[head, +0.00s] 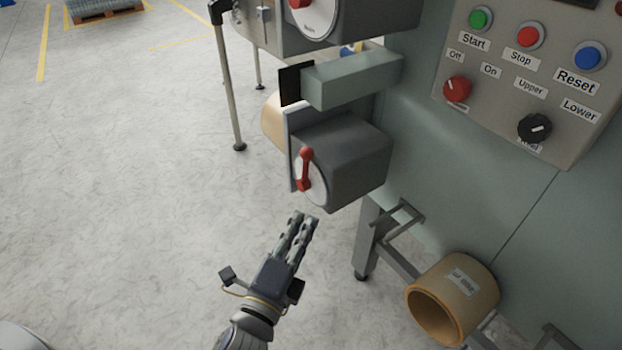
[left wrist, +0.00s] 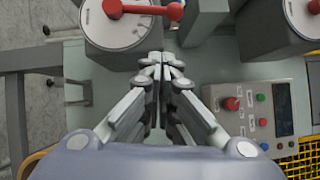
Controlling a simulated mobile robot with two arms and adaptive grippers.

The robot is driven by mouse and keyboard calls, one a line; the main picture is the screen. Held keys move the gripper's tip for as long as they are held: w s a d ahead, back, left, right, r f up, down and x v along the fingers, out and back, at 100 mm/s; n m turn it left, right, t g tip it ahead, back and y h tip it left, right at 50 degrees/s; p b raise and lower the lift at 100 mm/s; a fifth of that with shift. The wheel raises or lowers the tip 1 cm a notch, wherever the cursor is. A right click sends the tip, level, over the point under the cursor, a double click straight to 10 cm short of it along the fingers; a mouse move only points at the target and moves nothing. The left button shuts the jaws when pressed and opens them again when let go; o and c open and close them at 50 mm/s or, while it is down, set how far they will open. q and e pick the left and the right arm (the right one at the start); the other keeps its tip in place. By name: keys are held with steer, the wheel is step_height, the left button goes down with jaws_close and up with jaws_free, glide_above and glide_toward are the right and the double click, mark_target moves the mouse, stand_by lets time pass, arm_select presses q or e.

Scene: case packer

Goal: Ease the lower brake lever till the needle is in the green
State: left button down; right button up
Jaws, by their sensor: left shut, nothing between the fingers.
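The lower brake is a dark grey box (head: 350,160) with a round white dial face and a red lever (head: 305,168), which stands near upright in the head view. My left gripper (head: 304,219) is shut and empty, just below and in front of this box, apart from the lever. In the left wrist view, the closed fingertips (left wrist: 163,62) sit below a white dial (left wrist: 115,25) with a red lever (left wrist: 143,9) lying across it. I cannot make out a needle or a green zone. My right gripper is not in view.
An upper box with a white dial (head: 318,18) and red lever is at the top. A grey-green block (head: 352,79) juts out above the lower box. A control panel (head: 500,100) is at right, a cardboard-coloured roll (head: 470,285) below. Open floor lies left.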

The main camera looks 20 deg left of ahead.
mark_target(306, 169)
arm_select(q)
steer(key=w+p, duration=0.1)
steer(key=w, duration=0.3)
steer(key=w+a+r+p, duration=0.1)
steer(key=w, duration=0.6)
steer(key=shift+w+a+r+p, duration=0.15)
steer(key=shift+w+p, duration=0.15)
steer(key=shift+p, duration=0.1)
steer(key=shift+w+a, duration=0.3)
